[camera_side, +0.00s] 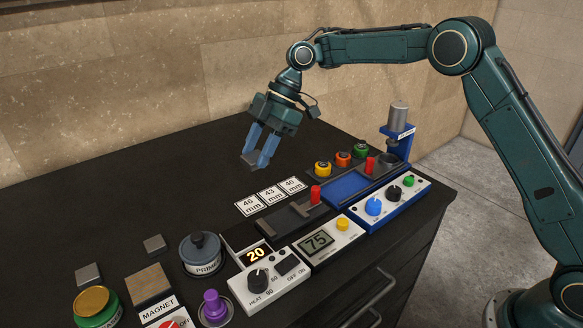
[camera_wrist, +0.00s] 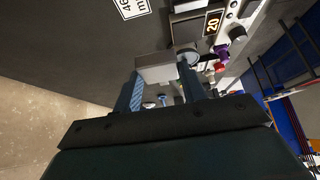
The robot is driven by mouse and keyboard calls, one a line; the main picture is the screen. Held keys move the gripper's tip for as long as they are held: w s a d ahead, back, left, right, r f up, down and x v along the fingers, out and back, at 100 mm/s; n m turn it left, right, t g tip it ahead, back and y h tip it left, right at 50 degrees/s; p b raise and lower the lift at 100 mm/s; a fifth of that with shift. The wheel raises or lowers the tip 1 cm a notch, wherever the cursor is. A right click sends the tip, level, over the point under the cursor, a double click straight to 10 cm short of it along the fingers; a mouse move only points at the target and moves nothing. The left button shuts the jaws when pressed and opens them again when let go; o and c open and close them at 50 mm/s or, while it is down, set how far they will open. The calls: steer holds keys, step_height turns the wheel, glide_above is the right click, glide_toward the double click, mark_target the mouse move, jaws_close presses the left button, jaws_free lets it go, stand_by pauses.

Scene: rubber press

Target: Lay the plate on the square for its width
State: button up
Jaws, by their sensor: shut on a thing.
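My gripper (camera_side: 258,150) has blue fingers and is shut on a small grey metal plate (camera_side: 249,161), held in the air behind the white number squares. In the wrist view the plate (camera_wrist: 168,68) sits across the tips of my gripper (camera_wrist: 160,82). Three white squares lie in a row on the dark bench: a left one (camera_side: 249,205) that reads 46 mm, a middle one (camera_side: 271,195) that reads 43 mm, and a right one (camera_side: 291,185) that seems to read 40 mm. All three look empty.
Two more grey plates (camera_side: 154,244) (camera_side: 88,274) lie at the left. A gauge reading 75 (camera_side: 318,243), a heater reading 20 (camera_side: 262,282), a primer pot (camera_side: 200,254) and a blue press (camera_side: 347,188) stand in front of or near the squares. The bench behind is clear.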

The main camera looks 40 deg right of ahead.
glide_above(246, 207)
steer(key=d, duration=0.2)
step_height(246, 207, down, 5)
steer(key=shift+d+f, duration=0.1)
steer(key=shift+f, duration=0.05)
steer(key=shift+f, duration=0.1)
steer(key=shift+f, duration=3.85)
steer(key=shift+f, duration=0.1)
steer(key=o, duration=1.3)
steer(key=shift+f, duration=0.1)
steer(key=shift+c, duration=0.2)
